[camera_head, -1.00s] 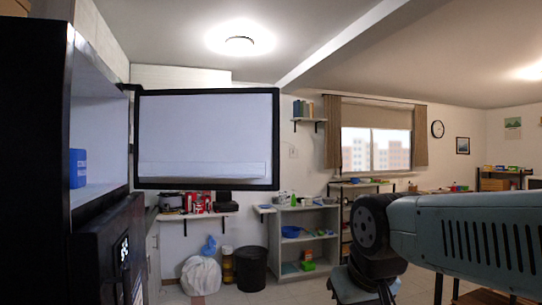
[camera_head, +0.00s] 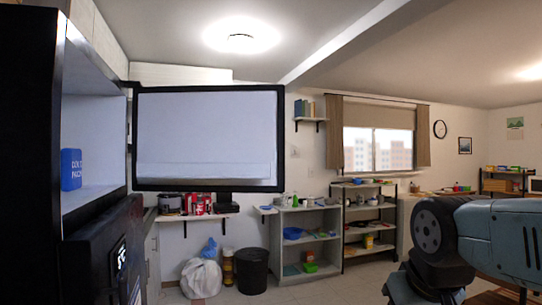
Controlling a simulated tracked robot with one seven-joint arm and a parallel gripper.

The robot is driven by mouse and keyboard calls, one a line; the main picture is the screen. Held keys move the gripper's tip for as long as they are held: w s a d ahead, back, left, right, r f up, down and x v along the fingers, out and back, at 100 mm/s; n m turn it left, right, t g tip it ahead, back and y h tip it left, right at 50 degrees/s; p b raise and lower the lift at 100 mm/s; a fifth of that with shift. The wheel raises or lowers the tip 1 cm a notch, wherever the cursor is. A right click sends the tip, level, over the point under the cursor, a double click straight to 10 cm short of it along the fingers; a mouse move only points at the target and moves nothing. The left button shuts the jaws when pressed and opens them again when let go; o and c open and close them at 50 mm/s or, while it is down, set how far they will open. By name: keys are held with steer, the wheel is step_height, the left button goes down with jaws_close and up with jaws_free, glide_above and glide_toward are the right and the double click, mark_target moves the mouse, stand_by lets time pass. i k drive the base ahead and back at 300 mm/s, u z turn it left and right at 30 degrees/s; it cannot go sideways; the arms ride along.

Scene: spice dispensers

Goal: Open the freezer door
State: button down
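The black freezer (camera_head: 32,150) stands at the left edge, with its white-lined upper compartment facing me. Its door (camera_head: 207,140), a pale inner panel in a black frame, stands wide open, swung out to the right of the compartment. A blue box (camera_head: 71,169) with white lettering sits inside the compartment. My arm reaches in at the lower right, well apart from the door. My gripper's fingers are not visible, so I cannot see whether they are open or shut.
Below the compartment is a dark lower front (camera_head: 105,260) with a lit display. Beyond the door stand a black bin (camera_head: 252,270), a white bag (camera_head: 201,278) and a grey shelf unit (camera_head: 306,238). Some floor shows between the bin and my arm.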

mark_target(225, 138)
steer(key=z, duration=0.05)
steer(key=i, duration=1)
steer(key=u, duration=0.05)
